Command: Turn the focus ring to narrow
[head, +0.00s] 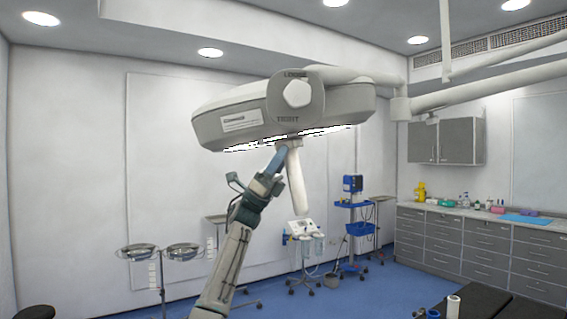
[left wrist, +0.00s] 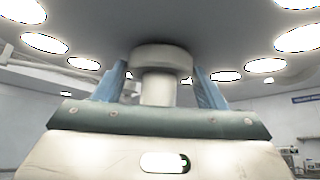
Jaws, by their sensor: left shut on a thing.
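The surgical lamp head (head: 225,124) hangs from a white arm, its lit underside facing down. The white handle (head: 297,190) hangs below its middle. The pale focus ring (left wrist: 160,57) sits against the underside around the top of the handle, whose stem (left wrist: 160,88) shows in the left wrist view. My left gripper (head: 281,156) reaches up from below; in the left wrist view its blue fingers (left wrist: 158,72) stand on either side of the ring, shut on it. The inner finger faces are partly hidden. No narrow or wide marking is readable. My right gripper is out of view.
A round knob (head: 297,93) marked LOOSE and TIGHT is on the lamp's near side. The lamp's support arm (head: 480,92) runs off right. Steel basin stands (head: 138,252) and a blue trolley (head: 355,205) stand well behind.

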